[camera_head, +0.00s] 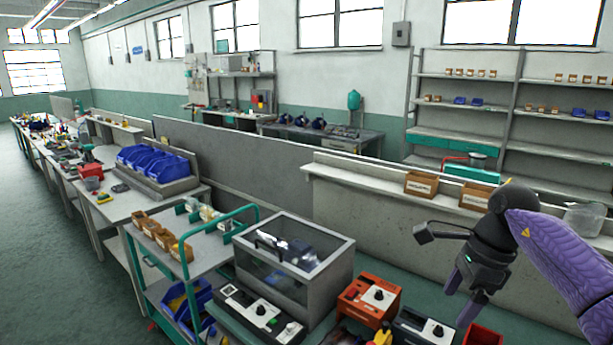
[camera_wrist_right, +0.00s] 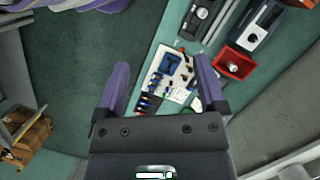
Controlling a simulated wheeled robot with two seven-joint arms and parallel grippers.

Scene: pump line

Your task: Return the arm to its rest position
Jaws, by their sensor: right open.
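My right gripper (camera_head: 464,298) hangs in the air at the right of the head view, on a purple-sleeved arm. Its fingers point down, apart, with nothing between them. In the right wrist view the open right gripper (camera_wrist_right: 158,90) shows its two purple fingers, with a white board of small parts (camera_wrist_right: 172,75) seen well below between them. My left gripper is in neither view.
A clear-walled box (camera_head: 292,262) stands on the bench, with an orange control box (camera_head: 367,301) and a black one (camera_head: 422,328) to its right. A red bin (camera_head: 483,336) lies below my right gripper. A green-railed cart (camera_head: 190,262) stands left. A ledge with wooden boxes (camera_head: 421,184) runs behind.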

